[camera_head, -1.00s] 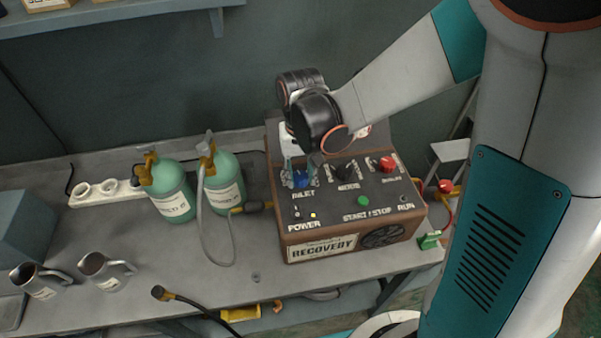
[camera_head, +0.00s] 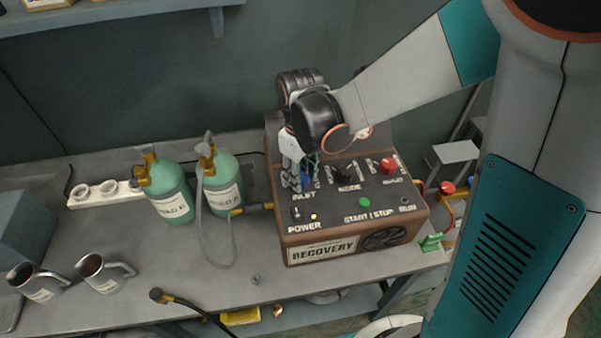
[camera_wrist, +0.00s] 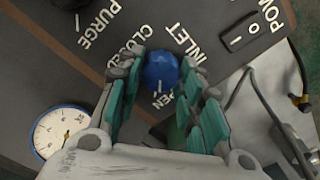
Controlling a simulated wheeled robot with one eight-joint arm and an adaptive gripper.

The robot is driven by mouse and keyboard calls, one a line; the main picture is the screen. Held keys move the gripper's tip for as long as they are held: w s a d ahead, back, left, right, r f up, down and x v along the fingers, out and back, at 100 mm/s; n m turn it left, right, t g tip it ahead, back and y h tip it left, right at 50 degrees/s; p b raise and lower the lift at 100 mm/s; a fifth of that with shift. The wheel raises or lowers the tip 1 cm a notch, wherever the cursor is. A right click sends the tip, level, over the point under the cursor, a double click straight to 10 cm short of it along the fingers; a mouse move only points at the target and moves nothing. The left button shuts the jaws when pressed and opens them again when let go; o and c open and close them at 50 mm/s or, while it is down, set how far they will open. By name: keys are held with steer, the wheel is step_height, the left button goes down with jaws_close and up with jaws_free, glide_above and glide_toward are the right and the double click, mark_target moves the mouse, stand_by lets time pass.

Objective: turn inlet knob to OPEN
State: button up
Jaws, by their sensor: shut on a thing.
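The recovery unit (camera_head: 322,250) is a brown box with a dark sloped top panel. Its blue inlet knob (camera_wrist: 161,69) shows between my fingers in the wrist view, near the CLOSED, INLET and partly hidden OPEN labels. A small white mark on the knob faces the OPEN side. My gripper (camera_wrist: 160,76) is shut on the knob, with a teal-padded finger on each side. In the head view my gripper (camera_head: 299,181) is over the inlet position and mostly hides the knob.
On the panel are a black mode knob (camera_head: 344,175), a red knob (camera_head: 388,166) and a green button (camera_head: 364,202). A gauge (camera_wrist: 61,132) shows in the wrist view. Two green cylinders (camera_head: 168,190) (camera_head: 222,187) with a hose stand left of the unit.

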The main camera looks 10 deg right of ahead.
stand_by(0.4)
steer(key=o, duration=1.1)
steer(key=shift+c, duration=0.2)
step_height(320, 180, up, 12)
steer(key=shift+s, duration=0.1)
steer(key=s+d+m+t+b, duration=0.2)
steer(key=s+d+m+t, duration=0.4)
steer(key=s+d, duration=0.4)
steer(key=shift+s+r+m+t+b, duration=0.25)
steer(key=shift+s+m+t+b, duration=0.25)
steer(key=shift+s, duration=0.65)
